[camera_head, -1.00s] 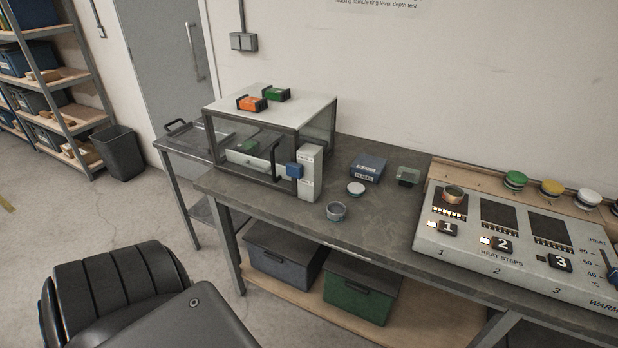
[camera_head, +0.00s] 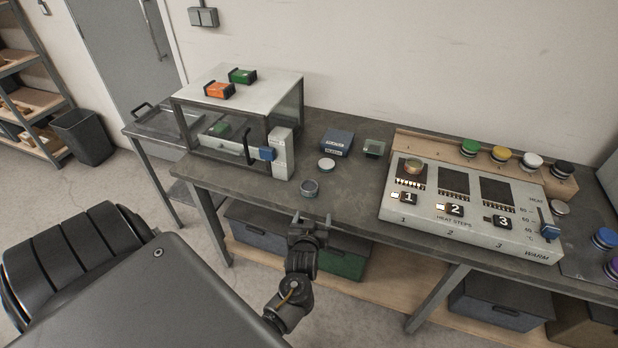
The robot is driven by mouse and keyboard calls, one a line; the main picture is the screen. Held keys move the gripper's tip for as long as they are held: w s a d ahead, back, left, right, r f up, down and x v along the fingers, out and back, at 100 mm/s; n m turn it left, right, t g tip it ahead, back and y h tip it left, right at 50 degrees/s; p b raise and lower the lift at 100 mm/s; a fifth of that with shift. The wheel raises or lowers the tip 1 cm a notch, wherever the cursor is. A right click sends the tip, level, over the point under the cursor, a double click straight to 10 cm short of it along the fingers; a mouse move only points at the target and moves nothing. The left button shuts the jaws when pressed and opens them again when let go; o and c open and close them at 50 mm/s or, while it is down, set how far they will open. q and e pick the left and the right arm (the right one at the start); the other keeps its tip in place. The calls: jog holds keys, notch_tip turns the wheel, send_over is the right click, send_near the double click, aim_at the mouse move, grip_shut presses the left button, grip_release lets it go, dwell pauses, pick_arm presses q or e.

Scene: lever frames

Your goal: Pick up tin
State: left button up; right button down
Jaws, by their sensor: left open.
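A small round grey metal tin (camera_head: 310,188) stands on the dark workbench (camera_head: 350,205) close to its front edge. A second round, copper-rimmed tin (camera_head: 413,166) sits on plate 1 of the heat-step panel (camera_head: 400,211). A flat white-topped round piece (camera_head: 326,165) lies behind the grey tin; I cannot tell if it is a lid. My left gripper (camera_head: 311,220) is open and empty at the bench's front edge, just in front of the grey tin and apart from it. My right gripper is not in view.
A glass-fronted cabinet (camera_head: 235,115) with orange (camera_head: 219,90) and green (camera_head: 242,76) blocks on top stands left. A blue box (camera_head: 337,142) lies behind the tin. Several coloured round caps line the rack behind the panel. Lidded bins (camera_head: 265,236) sit on the lower shelf.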

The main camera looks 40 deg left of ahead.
aim_at(309, 192)
pick_arm(q)
jog(key=shift+w+a+n+y, duration=0.25)
jog(key=shift+w+n+y, duration=0.05)
jog(key=shift+w+y, duration=0.1)
jog(key=shift+w+a+r+y, duration=0.15)
jog(key=shift+a+y, duration=0.1)
jog(key=shift+y, duration=0.15)
jog(key=shift+w+a+r+n+y, duration=0.25)
jog(key=shift+n+y, duration=0.1)
jog(key=shift+y, duration=0.25)
jog(key=shift+w+a+r+n+y, duration=0.25)
jog(key=shift+n+y, duration=0.1)
jog(key=shift+y, duration=0.25)
jog(key=b+x, duration=0.2)
jog(key=x, duration=0.3)
jog(key=shift+w+f+b, duration=0.1)
jog(key=shift+b, duration=0.3)
jog(key=shift+w+a, duration=0.15)
jog(key=shift+a, duration=0.05)
jog(key=shift+w+a+b, duration=0.15)
jog(key=shift+a+b, duration=0.05)
jog(key=shift+b, duration=0.15)
jog(key=b+x, duration=0.3)
jog(key=x, duration=0.1)
jog(key=shift+w+a+f, duration=0.15)
jog(key=shift+a, duration=0.1)
jog(key=shift+c, duration=0.4)
